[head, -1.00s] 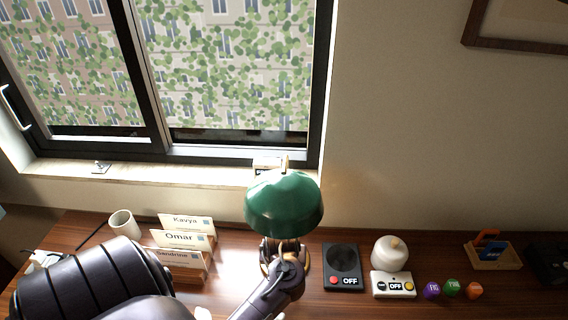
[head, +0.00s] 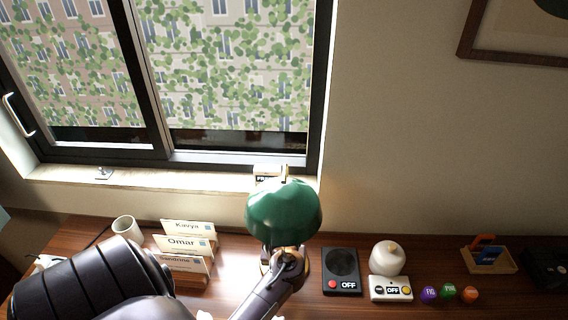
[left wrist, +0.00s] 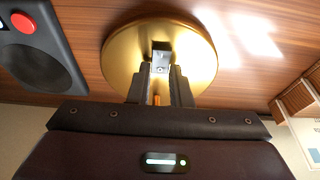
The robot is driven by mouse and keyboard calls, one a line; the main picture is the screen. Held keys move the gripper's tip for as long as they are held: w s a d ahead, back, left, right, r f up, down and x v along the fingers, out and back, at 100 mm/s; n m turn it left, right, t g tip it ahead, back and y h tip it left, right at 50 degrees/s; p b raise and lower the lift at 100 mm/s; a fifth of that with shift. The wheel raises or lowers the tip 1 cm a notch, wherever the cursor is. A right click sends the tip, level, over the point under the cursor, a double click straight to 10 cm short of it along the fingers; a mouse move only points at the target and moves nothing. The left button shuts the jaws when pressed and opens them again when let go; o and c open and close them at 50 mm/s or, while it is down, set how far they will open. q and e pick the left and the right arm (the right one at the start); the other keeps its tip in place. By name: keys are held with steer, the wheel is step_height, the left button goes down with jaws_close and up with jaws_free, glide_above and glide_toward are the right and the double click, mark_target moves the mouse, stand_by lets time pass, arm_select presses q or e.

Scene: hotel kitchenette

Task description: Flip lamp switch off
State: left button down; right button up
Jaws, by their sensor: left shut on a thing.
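The desk lamp has a green dome shade (head: 284,212) and stands on the wooden desk in front of the window. Its round brass base (left wrist: 118,52) shows in the left wrist view. My left gripper (head: 287,252) is under the shade, at the lamp's lower part. In the left wrist view my left gripper (left wrist: 160,76) is closed down over the base, on a small grey metal part of the lamp (left wrist: 160,58). I cannot tell clearly whether that part is the switch. The shade hides the bulb. My right gripper is not in view.
Right of the lamp are a black device with a red button (head: 341,268), a white dome light (head: 387,258), a white OFF button box (head: 391,290) and several coloured balls (head: 449,291). Left are name cards (head: 181,243) and a white mug (head: 126,229).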

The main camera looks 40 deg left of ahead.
arm_select(q)
steer(key=shift+w+a+r+g+h+p, duration=0.2)
steer(key=shift+g+h+p, duration=0.25)
steer(key=shift+p, duration=0.25)
steer(key=shift+f+g, duration=0.2)
steer(key=shift+g, duration=0.05)
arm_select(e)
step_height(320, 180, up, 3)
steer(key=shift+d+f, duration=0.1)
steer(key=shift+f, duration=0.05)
arm_select(q)
steer(key=c, duration=1.3)
jaws_free()
